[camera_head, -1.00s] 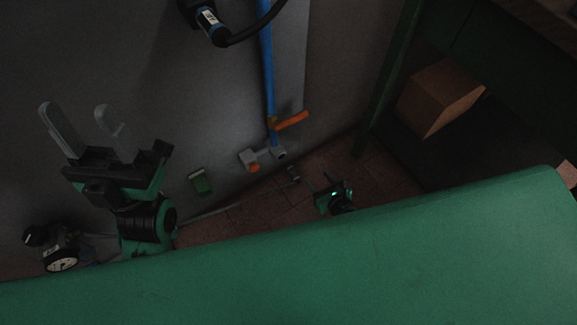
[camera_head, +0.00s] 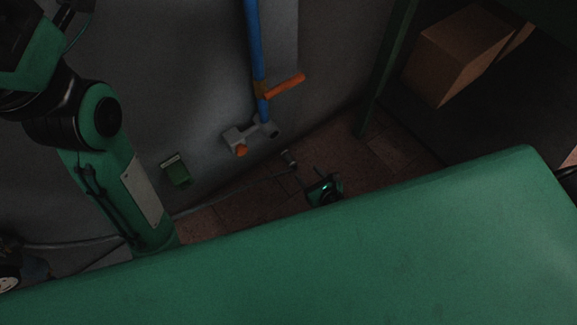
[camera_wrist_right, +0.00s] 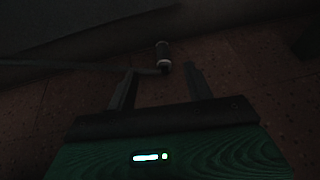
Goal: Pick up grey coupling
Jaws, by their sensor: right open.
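The grey coupling (camera_head: 288,157) is a small cylinder with a lighter end, low by the foot of the wall at the end of a thin dark hose. My right gripper (camera_head: 309,175) is just right of and below it in the head view, partly hidden by the green surface. In the right wrist view the coupling (camera_wrist_right: 163,55) shows just beyond the fingertips, roughly between them. The right gripper (camera_wrist_right: 159,71) is open and empty. My left arm rises at the left of the head view; its fingers are not in sight.
A blue pipe (camera_head: 255,50) with an orange lever (camera_head: 284,86) and grey fitting runs down the wall. A cardboard box (camera_head: 459,50) sits on a dark shelf at right. A green surface (camera_head: 330,260) fills the foreground.

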